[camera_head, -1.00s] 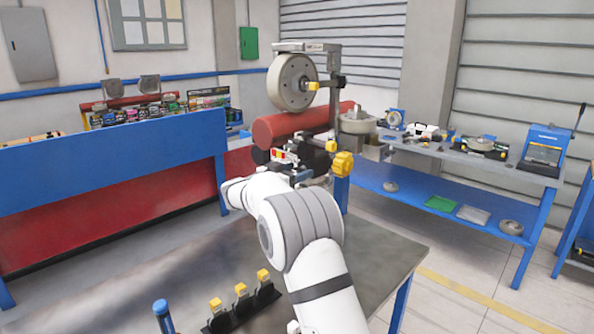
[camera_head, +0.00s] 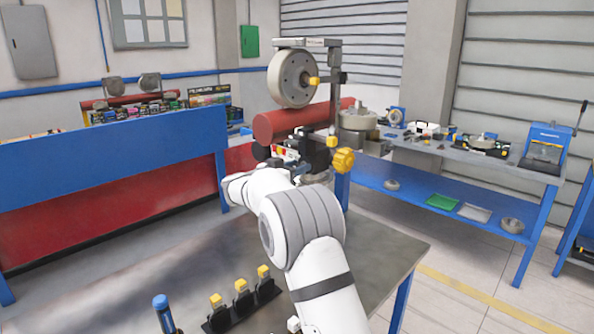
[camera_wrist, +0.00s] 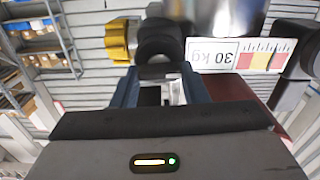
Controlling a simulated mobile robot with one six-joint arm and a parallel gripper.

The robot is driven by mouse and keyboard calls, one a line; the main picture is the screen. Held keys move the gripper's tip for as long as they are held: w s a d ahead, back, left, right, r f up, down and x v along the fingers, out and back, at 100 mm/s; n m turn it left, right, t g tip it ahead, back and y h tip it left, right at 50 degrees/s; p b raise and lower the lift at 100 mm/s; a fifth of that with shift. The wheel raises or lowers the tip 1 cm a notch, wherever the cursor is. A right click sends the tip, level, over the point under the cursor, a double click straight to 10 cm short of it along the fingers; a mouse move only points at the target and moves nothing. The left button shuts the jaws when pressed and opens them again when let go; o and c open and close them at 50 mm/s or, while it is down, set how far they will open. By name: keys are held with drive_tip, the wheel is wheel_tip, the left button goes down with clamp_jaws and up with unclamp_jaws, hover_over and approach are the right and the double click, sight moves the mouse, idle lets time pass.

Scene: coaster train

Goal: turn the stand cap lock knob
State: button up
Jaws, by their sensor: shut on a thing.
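A machine stand with a large grey wheel (camera_head: 292,79) and a red cylinder (camera_head: 291,122) stands beyond my arm. It carries a large yellow knob (camera_head: 344,160), a small yellow knob (camera_head: 332,142) and another yellow knob (camera_head: 314,81) by the wheel. In the wrist view my gripper (camera_wrist: 160,74) has its fingers shut on a dark part (camera_wrist: 160,42) just beyond the tips; whether this is the stand cap lock knob is unclear. A yellow knob (camera_wrist: 119,41) sits left of it, apart from the fingers. In the head view my arm and the stand parts hide the fingertips.
Several yellow-topped pieces (camera_head: 241,299) and a blue-topped post (camera_head: 163,313) stand on the near table (camera_head: 130,295). A blue-legged bench (camera_head: 470,160) with instruments is at right.

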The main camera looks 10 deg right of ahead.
drive_tip(key=n+b, duration=0.7)
drive_tip(key=n, duration=0.1)
drive_tip(key=shift+w+a, duration=0.15)
drive_tip(key=n, duration=0.5)
drive_tip(key=shift+n+p, duration=0.35)
drive_tip(key=shift+n, duration=1.95)
drive_tip(key=o, duration=1)
drive_tip(key=shift+w+f, duration=0.1)
drive_tip(key=shift+f, duration=0.05)
drive_tip(key=shift+a, duration=0.15)
